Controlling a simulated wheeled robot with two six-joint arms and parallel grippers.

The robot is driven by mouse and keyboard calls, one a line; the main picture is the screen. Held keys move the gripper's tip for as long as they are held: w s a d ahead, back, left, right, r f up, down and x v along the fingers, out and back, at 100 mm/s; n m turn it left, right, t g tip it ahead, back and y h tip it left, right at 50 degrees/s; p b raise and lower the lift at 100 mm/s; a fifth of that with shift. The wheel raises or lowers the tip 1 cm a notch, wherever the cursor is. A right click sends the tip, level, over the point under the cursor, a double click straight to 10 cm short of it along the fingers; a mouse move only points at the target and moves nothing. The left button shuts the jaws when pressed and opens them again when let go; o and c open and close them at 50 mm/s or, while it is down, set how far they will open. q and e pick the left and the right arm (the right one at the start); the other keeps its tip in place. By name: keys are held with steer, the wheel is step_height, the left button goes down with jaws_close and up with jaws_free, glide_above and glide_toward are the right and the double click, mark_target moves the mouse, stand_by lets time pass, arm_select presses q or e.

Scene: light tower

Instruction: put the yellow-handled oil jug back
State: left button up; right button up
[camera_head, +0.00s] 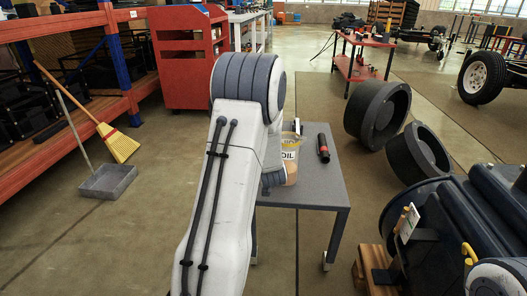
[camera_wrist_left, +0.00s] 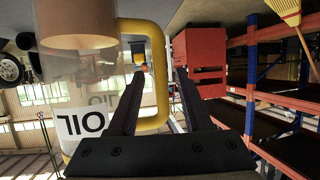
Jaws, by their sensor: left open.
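The oil jug (camera_head: 291,158) is clear with an OIL label and brownish contents. It stands on a small grey table (camera_head: 318,190), partly hidden behind my left arm in the head view. In the left wrist view, which looks upside down, the jug (camera_wrist_left: 88,85) fills the left side and its yellow handle (camera_wrist_left: 162,70) shows between the fingers. My left gripper (camera_wrist_left: 160,78) is open, with one finger seen across the handle's opening and the other on its outer side. Contact cannot be told. The head view hides these fingers. My right gripper is out of view.
A black cylinder with a red ring (camera_head: 323,149) lies on the table right of the jug. Dark tyres (camera_head: 377,113) and a large dark machine part (camera_head: 470,215) stand to the right. A red cabinet (camera_head: 188,60), broom (camera_head: 118,142) and dustpan (camera_head: 108,181) are left.

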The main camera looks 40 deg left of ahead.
arm_select(q)
steer(key=p+v, duration=0.2)
steer(key=v, duration=0.5)
steer(key=s+d+m+g+h, duration=0.2)
steer(key=d+m+h, duration=0.6)
steer(key=d, duration=1.9)
steer(key=s+d+r+m+g+h, duration=0.1)
steer(key=s+d+m+g+h, duration=0.25)
steer(key=s+d, duration=0.65)
steer(key=s+r+m+g+y, duration=0.1)
steer(key=s+m+g, duration=0.3)
steer(key=s, duration=1.3)
steer(key=shift+r, duration=0.5)
steer(key=shift+m+g, duration=0.25)
